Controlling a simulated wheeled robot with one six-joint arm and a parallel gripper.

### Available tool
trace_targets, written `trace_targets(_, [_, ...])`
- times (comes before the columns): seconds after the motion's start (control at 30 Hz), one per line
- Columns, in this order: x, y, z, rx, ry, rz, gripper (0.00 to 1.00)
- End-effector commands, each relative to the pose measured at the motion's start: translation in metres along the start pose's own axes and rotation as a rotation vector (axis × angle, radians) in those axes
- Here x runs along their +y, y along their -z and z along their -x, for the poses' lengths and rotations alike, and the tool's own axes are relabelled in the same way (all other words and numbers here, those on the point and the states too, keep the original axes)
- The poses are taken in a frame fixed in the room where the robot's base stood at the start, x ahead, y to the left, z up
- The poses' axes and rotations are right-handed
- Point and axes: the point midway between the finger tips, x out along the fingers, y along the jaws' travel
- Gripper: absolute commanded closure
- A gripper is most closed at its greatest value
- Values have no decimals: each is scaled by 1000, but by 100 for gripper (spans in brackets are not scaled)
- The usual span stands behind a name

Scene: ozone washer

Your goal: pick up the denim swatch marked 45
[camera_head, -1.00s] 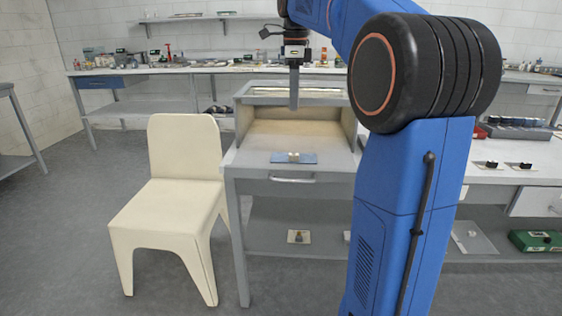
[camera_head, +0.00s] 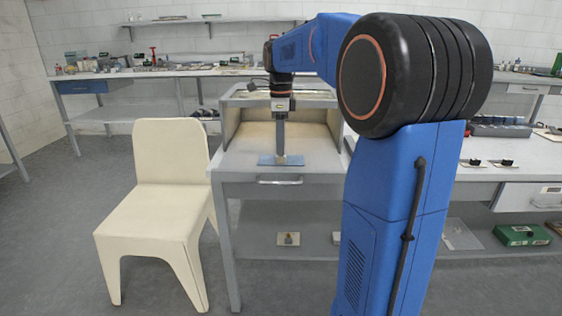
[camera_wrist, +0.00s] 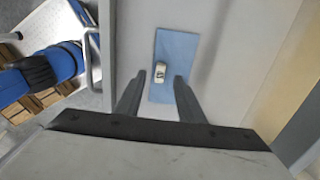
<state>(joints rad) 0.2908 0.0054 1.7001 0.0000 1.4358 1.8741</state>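A blue denim swatch (camera_head: 267,160) lies flat on the grey bench top near its front edge. In the wrist view the swatch (camera_wrist: 176,45) is a blue rectangle with a small pale tag (camera_wrist: 160,72) on it; the mark on the tag is too small to read. My gripper (camera_head: 280,158) points down over the swatch in the head view and hides part of it. In the wrist view my gripper (camera_wrist: 160,80) is open, with its two fingers apart on either side of the tag. Nothing shows between the fingers except the tag and swatch below.
An open-fronted hood box (camera_head: 235,115) stands behind the swatch on the bench. A cream chair (camera_head: 160,205) is left of the bench. The lower shelf (camera_head: 265,232) holds a small tagged item (camera_head: 289,239). A green box (camera_head: 520,235) lies low at the right.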

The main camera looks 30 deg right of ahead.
Motion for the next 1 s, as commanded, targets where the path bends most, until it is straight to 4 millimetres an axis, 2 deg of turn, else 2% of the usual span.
trace_targets(0.2, [0, 1, -27, 1, -2, 0, 65])
trace_targets(0.53, [0, 1, -32, 0, 0, 0, 65])
trace_targets(0.67, [0, 1, -32, 0, 0, 0, 96])
trace_targets(0.7, [0, 1, -32, 0, 0, 0, 100])
trace_targets(1.0, [0, 1, -31, 0, 0, 0, 100])
